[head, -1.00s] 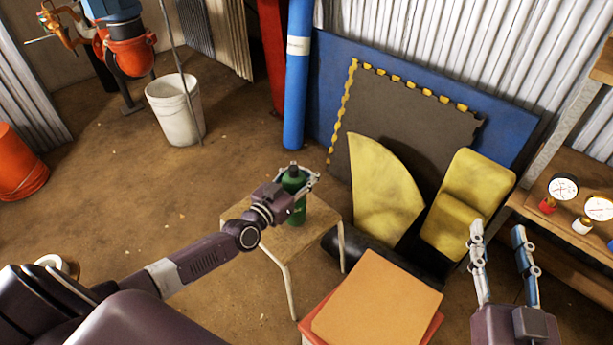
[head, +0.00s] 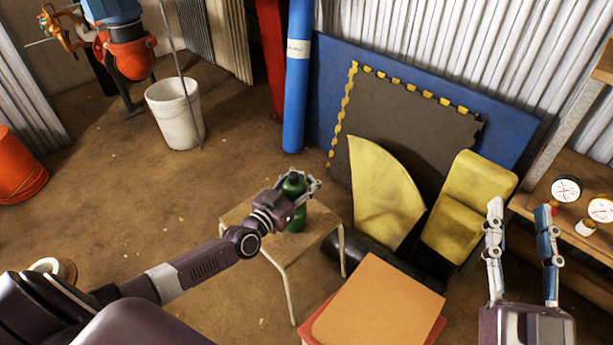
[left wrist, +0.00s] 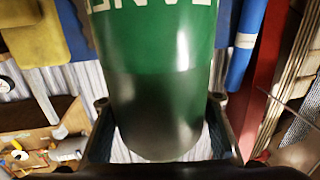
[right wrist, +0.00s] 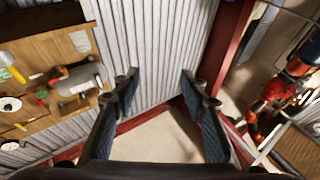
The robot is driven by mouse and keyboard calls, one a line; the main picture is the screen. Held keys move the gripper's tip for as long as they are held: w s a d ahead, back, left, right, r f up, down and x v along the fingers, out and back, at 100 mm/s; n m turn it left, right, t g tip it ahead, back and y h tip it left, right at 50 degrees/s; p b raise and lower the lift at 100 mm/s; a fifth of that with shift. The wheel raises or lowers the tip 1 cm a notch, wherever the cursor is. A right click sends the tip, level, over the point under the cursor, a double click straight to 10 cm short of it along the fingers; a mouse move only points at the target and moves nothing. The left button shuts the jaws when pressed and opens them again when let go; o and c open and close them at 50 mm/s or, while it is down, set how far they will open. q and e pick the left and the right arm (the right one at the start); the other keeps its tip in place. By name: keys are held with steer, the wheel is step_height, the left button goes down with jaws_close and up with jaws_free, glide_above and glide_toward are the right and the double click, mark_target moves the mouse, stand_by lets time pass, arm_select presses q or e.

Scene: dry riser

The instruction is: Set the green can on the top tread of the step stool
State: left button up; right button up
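The green can (head: 298,219) is upright at the small stool (head: 290,249), which has a wooden top and pale metal legs. The can's base shows against this top; whether it rests on it is hard to tell. My left gripper (head: 300,189) has its fingers around the upper part of the can and hides its middle. In the left wrist view the can (left wrist: 160,70) fills the space between the fingers, which appear to press on both sides. My right gripper (head: 520,215) is open and empty at the right; its spread fingers also show in the right wrist view (right wrist: 160,90).
An orange-topped red block (head: 380,305) stands in front of the stool, to the right. Yellow foam pieces (head: 383,193) and a dark mat (head: 400,120) lean behind. A wooden shelf with gauges (head: 566,189) is at the right. A white bucket (head: 176,115) stands at the back left.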

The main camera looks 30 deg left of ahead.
mark_target(287, 195)
arm_select(q)
steer(key=o, duration=0.7)
steer(key=shift+r, duration=0.1)
